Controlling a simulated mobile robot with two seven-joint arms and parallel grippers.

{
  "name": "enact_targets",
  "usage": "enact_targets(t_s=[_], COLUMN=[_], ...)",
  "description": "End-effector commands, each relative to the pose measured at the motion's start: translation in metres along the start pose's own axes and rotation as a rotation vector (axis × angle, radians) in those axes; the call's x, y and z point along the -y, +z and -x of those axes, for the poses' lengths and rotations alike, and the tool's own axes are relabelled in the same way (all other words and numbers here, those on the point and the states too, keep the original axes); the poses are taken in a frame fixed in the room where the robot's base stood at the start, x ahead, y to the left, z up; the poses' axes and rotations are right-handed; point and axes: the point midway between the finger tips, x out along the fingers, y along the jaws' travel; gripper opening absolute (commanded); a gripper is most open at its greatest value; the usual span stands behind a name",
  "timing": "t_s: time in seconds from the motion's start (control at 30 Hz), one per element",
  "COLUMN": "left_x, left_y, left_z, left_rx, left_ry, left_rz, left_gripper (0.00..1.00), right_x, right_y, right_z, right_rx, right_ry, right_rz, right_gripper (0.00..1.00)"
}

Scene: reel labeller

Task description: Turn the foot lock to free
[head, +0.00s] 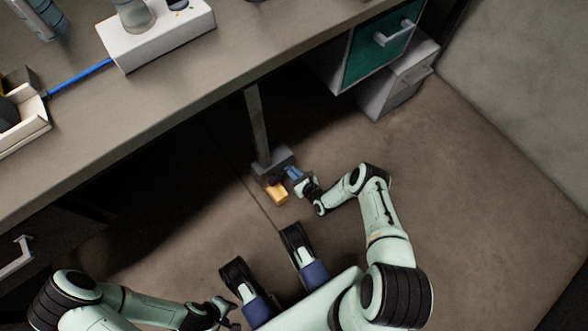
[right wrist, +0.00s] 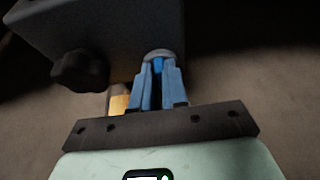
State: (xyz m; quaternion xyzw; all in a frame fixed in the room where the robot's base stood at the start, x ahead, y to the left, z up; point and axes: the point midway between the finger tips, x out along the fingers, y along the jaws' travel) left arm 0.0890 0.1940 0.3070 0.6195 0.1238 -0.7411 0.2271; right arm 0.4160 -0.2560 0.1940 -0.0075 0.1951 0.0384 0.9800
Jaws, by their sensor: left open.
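The foot lock is a grey box (head: 272,162) at the bottom of the desk leg, on the floor. The fingers hide most of the lever. My left gripper (head: 226,312) is open and empty, low in the head view, well away from the lock.
The desk top (head: 200,75) overhangs the lock, and its leg (head: 257,125) rises behind it. A green-fronted drawer (head: 378,45) and a grey cabinet (head: 395,85) stand at the back right. The floor to the right is clear.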

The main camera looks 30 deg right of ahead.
Motion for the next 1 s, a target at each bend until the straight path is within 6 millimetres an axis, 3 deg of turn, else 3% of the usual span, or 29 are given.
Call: enact_targets(t_s=[0.47, 1.0], left_x=[0.0, 0.0], left_y=[0.0, 0.0], left_z=[0.0, 0.0], left_rx=[-0.001, -0.001], left_ry=[0.001, 0.001], left_rz=[-0.001, -0.001], left_gripper=[0.43, 0.43], right_x=[-0.001, -0.01], right_y=[0.0, -0.003], right_z=[0.0, -0.001], right_rx=[-0.001, 0.0], right_ry=[-0.022, -0.188], right_rz=[0.049, 0.448], right_gripper=[0.0, 0.0])
